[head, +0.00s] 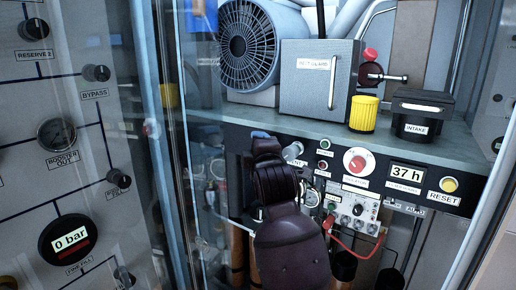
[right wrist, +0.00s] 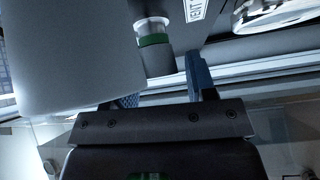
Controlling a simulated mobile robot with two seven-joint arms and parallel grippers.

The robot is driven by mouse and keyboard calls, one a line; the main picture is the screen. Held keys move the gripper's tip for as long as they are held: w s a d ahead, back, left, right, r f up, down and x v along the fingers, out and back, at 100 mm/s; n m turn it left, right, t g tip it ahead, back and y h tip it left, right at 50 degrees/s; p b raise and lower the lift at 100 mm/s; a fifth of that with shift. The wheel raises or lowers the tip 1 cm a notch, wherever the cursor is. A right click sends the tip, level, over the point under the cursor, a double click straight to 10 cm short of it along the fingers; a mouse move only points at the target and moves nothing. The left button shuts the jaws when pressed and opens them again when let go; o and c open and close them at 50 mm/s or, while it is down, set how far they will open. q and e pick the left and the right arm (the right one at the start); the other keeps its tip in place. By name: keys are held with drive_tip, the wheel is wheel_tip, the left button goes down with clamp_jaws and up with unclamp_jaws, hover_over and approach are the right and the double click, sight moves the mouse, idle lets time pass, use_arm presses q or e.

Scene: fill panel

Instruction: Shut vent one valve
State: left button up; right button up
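No label reading "vent one" can be read in full. In the head view a pale grey knob (head: 292,150) sits on the dark strip, and its label (head: 296,163) is partly hidden and ends in "ENT". My right gripper (head: 261,134) is just left of this knob, with its dark arm rising from below and blue fingertips at the top. In the right wrist view the two blue fingers (right wrist: 163,90) stand apart with nothing seen between them. A grey cylinder with a green band (right wrist: 154,40) lies beyond them; I cannot tell what it is. My left gripper is not in view.
A glass door (head: 205,130) stands left of my arm. A fan (head: 248,45), a grey box (head: 318,80) and a yellow cup (head: 364,113) stand on the shelf. A red cable (head: 350,250) hangs below.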

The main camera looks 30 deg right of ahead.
drive_tip(key=c, duration=0.7)
use_arm(q)
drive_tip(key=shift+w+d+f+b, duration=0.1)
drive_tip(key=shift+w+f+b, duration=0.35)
drive_tip(key=shift+b, duration=0.55)
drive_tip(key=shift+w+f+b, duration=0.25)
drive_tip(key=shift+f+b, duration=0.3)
drive_tip(key=shift+b, duration=0.45)
use_arm(e)
drive_tip(key=shift+f+m+t+h, duration=0.2)
drive_tip(key=shift+m+t+h, duration=0.5)
drive_tip(key=shift+m+t, duration=0.85)
drive_tip(key=shift+m+g, duration=0.35)
drive_tip(key=o, duration=0.9)
use_arm(q)
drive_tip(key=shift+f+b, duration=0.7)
drive_tip(key=shift+b, duration=0.05)
use_arm(e)
drive_tip(key=shift+v, duration=5.4)
